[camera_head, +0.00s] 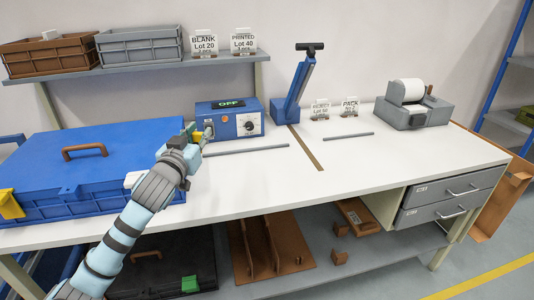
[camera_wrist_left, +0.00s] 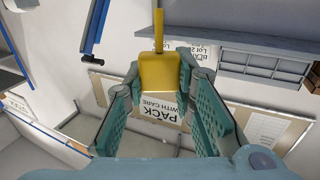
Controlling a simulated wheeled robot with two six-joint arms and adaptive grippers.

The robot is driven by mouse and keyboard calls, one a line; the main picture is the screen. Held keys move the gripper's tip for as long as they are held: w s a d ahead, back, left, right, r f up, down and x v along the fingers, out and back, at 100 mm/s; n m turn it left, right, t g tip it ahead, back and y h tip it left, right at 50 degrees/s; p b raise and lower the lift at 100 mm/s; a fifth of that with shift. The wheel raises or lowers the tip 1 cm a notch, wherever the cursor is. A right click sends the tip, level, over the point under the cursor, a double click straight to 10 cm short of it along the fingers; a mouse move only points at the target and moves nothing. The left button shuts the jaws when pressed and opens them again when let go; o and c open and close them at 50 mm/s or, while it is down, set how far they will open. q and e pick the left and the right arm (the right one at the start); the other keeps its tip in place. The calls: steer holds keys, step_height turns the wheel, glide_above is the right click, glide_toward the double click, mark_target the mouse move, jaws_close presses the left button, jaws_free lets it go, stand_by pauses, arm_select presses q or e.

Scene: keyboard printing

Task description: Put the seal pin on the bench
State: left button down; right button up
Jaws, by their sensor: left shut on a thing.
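A yellow seal pin (camera_wrist_left: 160,75), with a wide body and a thin stem, sits between the teal fingers of my left gripper (camera_wrist_left: 162,98) in the left wrist view. The gripper is shut on it. In the head view my left gripper (camera_head: 205,134) is raised over the bench (camera_head: 300,185), between the blue case and the blue control box. A yellow patch (camera_head: 189,130) shows beside it; I cannot tell whether it is the pin or part of the case. My right gripper is not in view.
The large blue case (camera_head: 110,155) fills the bench's left, with a yellow piece (camera_head: 10,204) at its corner. The blue control box (camera_head: 228,122), a blue lever press (camera_head: 294,90) and a grey printer (camera_head: 413,110) stand along the back. The bench's middle front is clear.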

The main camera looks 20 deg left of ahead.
arm_select(q)
steer(key=f+b, duration=0.3)
steer(key=f, duration=0.7)
steer(key=f+b, duration=0.3)
steer(key=f, duration=0.6)
steer(key=shift+s+a+f, duration=0.1)
steer(key=shift+s+f, duration=0.1)
steer(key=shift+f, duration=0.2)
steer(key=shift+r, duration=0.1)
steer(key=c, duration=1.8)
jaws_free()
steer(key=o, duration=0.5)
steer(key=shift+c, duration=0.2)
